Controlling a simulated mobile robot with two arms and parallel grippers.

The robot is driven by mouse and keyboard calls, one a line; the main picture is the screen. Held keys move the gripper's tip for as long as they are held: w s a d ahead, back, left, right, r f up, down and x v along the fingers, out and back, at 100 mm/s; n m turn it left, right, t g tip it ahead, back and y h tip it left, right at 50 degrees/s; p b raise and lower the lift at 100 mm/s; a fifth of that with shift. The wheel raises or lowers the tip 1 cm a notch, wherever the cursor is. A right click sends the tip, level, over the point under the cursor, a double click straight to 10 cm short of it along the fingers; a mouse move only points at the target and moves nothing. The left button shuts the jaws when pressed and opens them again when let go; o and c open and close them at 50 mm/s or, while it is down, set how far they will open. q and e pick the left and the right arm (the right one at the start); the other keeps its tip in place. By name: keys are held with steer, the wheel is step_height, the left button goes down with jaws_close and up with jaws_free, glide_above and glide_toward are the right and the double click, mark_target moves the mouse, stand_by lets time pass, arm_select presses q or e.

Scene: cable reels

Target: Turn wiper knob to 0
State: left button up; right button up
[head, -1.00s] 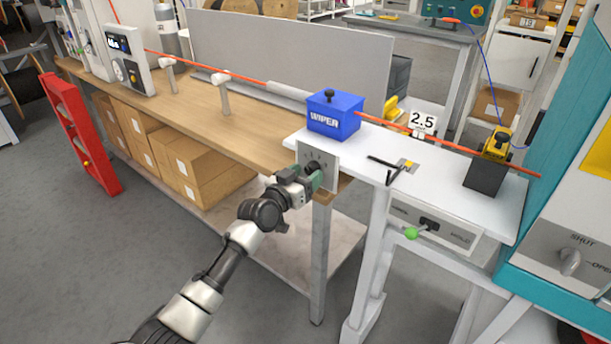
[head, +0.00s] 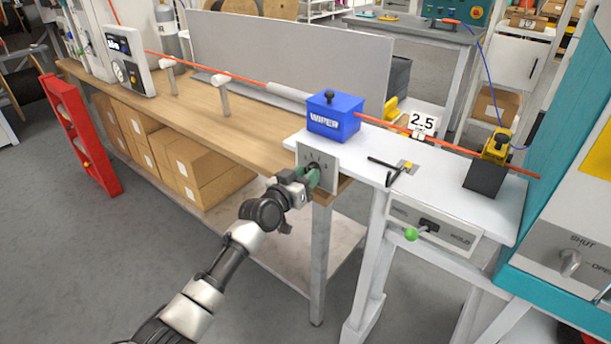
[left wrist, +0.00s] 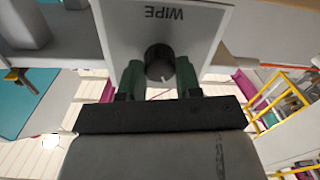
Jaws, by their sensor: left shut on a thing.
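The wiper knob (left wrist: 160,62) is a dark round knob on a pale upright panel marked WIPE, which shows upside down in the left wrist view. A pale line shows near the knob, but I cannot read its setting. In the head view the panel (head: 328,157) hangs at the bench's front edge below the blue wiper box (head: 334,113). My left gripper (head: 312,178) is at the panel; its green fingers (left wrist: 159,78) are on both sides of the knob and shut on it. In the head view the fingers mostly hide the knob. My right gripper is not in view.
An orange cable (head: 240,78) runs above the wooden bench (head: 200,110) and through the wiper box. Floor in front is clear.

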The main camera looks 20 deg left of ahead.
arm_select(q)
steer(key=shift+n+p, duration=0.6)
steer(key=shift+n, duration=3)
steer(key=o, duration=0.9)
steer(key=shift+o, duration=0.2)
steer(key=shift+s, duration=0.1)
steer(key=v, duration=1)
steer(key=shift+s+a+r+p, duration=0.2)
steer(key=shift+s+p, duration=0.1)
steer(key=shift+s, duration=0.05)
steer(key=shift+f, duration=0.1)
